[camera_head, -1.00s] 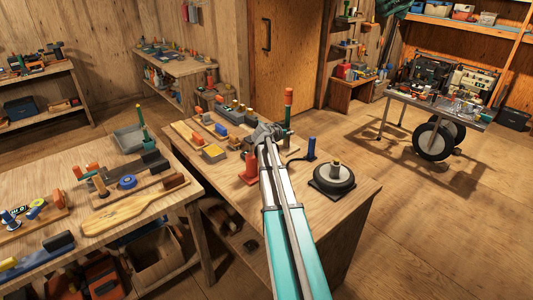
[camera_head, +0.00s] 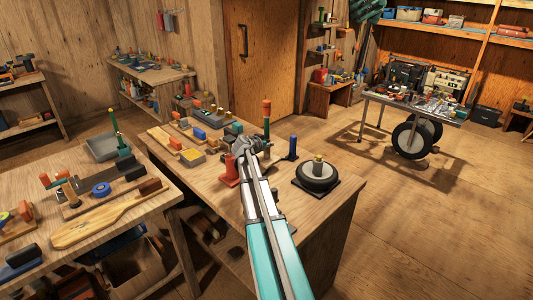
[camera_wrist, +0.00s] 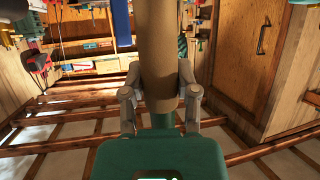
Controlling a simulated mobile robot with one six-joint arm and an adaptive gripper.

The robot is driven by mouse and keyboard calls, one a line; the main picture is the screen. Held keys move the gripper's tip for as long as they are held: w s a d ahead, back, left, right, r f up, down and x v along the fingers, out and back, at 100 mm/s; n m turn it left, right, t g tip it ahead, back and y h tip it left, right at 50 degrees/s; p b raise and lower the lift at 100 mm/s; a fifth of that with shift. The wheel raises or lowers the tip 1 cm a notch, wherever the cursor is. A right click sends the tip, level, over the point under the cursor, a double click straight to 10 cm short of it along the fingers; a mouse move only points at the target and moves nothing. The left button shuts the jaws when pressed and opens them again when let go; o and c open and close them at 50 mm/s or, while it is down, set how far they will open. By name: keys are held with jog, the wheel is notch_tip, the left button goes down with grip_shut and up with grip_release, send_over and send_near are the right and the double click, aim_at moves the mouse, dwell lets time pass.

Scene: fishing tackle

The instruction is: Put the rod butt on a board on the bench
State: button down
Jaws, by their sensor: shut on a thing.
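My gripper (camera_wrist: 162,95) is shut on the rod butt (camera_wrist: 158,45), a tan cork-coloured cylinder that runs up out of the wrist view. In the head view my gripper (camera_head: 245,146) is over the middle bench (camera_head: 255,190). The butt is hard to tell apart there; an upright post with an orange top (camera_head: 266,110) stands just beyond the gripper. A pale wooden board (camera_head: 165,140) lies at the bench's left end, beside several small blocks. Another board (camera_head: 75,207) with upright fittings lies on the left bench (camera_head: 160,207).
A red post (camera_head: 230,172), a blue post (camera_head: 292,148) and a round black-based object (camera_head: 317,178) stand near my gripper. A grey tray (camera_head: 100,149) is on the left bench. A wheeled cart (camera_head: 410,107) stands at the back right, with open floor before it.

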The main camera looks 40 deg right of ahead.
aim_at(267, 150)
jog(key=shift+f, duration=0.1)
notch_tip(267, 150, down, 4)
jog(key=b, duration=0.3)
jog(key=shift+r+b, duration=0.2)
jog(key=shift+b, duration=0.2)
jog(key=shift+c, duration=1.8)
grip_release()
jog(key=shift+a+r, duration=0.1)
jog(key=p+v, duration=0.4)
jog(key=v, duration=0.8)
jog(key=shift+p, duration=0.3)
